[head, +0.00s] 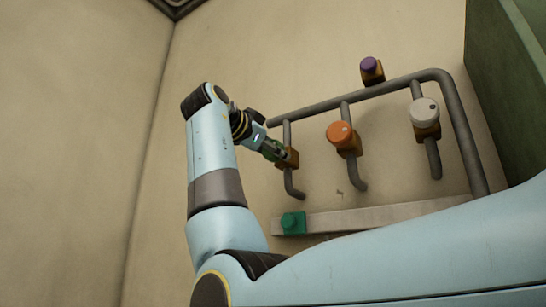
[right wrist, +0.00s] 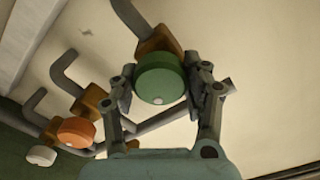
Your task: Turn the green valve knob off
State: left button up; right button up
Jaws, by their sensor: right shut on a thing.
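The green valve knob (right wrist: 160,76) sits on a brass-coloured valve body (right wrist: 158,42) between the two fingers of my right gripper (right wrist: 162,88). The fingers are closed on its sides, and a small pale dot shows on its rim nearest the wrist. In the head view the green knob (head: 269,150) is mostly hidden behind my right gripper (head: 275,148), at the leftmost valve on the wall pipes. My left gripper is not in view.
To its right in the head view are an orange knob (head: 340,133) and a white knob (head: 423,112). A purple knob (head: 369,65) sits above the top pipe (head: 375,95). A green block (head: 293,223) is on a pale ledge (head: 365,216) below. The wall at left is bare.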

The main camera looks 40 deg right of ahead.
jog(key=m+b, duration=0.1)
jog(key=m, duration=0.3)
jog(key=shift+f, duration=0.15)
jog(key=m+b, duration=0.1)
jog(key=m, duration=0.3)
jog(key=shift+m, duration=0.3)
dwell(0.3)
jog(key=o, duration=1.2)
jog(key=shift+a, duration=0.1)
jog(key=v, duration=0.7)
jog(key=shift+s+a, duration=0.1)
jog(key=shift+a, duration=0.1)
